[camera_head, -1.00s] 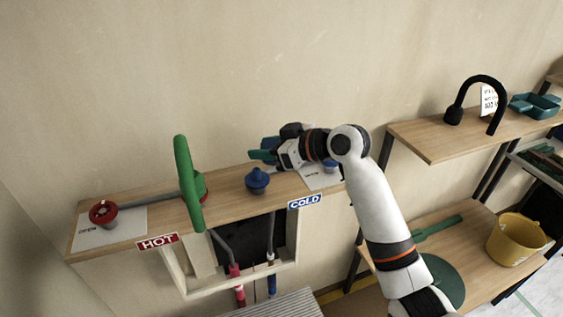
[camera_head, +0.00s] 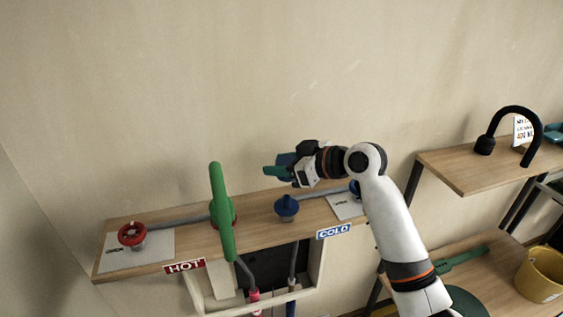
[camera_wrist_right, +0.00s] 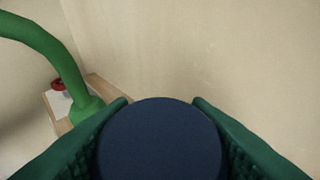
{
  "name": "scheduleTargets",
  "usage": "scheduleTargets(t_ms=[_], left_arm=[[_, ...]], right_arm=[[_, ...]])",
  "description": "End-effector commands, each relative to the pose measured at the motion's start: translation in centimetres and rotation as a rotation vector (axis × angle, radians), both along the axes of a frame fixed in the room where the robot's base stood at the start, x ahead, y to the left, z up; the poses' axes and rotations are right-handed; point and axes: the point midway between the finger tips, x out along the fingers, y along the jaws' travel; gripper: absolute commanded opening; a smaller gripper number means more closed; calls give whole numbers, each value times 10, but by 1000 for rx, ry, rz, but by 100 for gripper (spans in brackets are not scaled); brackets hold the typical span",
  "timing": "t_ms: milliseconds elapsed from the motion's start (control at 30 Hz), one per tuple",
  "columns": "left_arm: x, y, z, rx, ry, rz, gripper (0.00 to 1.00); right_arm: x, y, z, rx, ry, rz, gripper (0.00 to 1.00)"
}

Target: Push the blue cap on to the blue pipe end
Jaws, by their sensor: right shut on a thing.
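My right gripper (camera_head: 280,168) is shut on the blue cap (camera_wrist_right: 160,142), a dark blue round disc between green fingers in the wrist view. In the head view the cap (camera_head: 286,159) is partly hidden by the fingers. The gripper is in the air above and behind a blue fitting (camera_head: 287,207) on the wooden counter, which looks like the blue pipe end. The cap and this fitting are apart. My left gripper is not in view.
A green curved spout (camera_head: 222,205) stands left of the fitting. A red valve (camera_head: 132,234) is at the far left. A blue valve (camera_head: 355,187) is partly behind my arm. The wall (camera_head: 300,80) is close behind the counter (camera_head: 262,210).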

Motion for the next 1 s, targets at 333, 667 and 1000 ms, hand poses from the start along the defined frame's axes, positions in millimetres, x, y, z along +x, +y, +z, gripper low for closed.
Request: scheduleTargets(t_ms=[333,667,1000], left_arm=[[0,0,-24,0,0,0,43],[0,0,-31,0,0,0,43],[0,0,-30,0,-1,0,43]], right_arm=[[0,0,-37,0,1,0,22],[0,0,-50,0,0,0,22],[0,0,-49,0,0,0,22]])
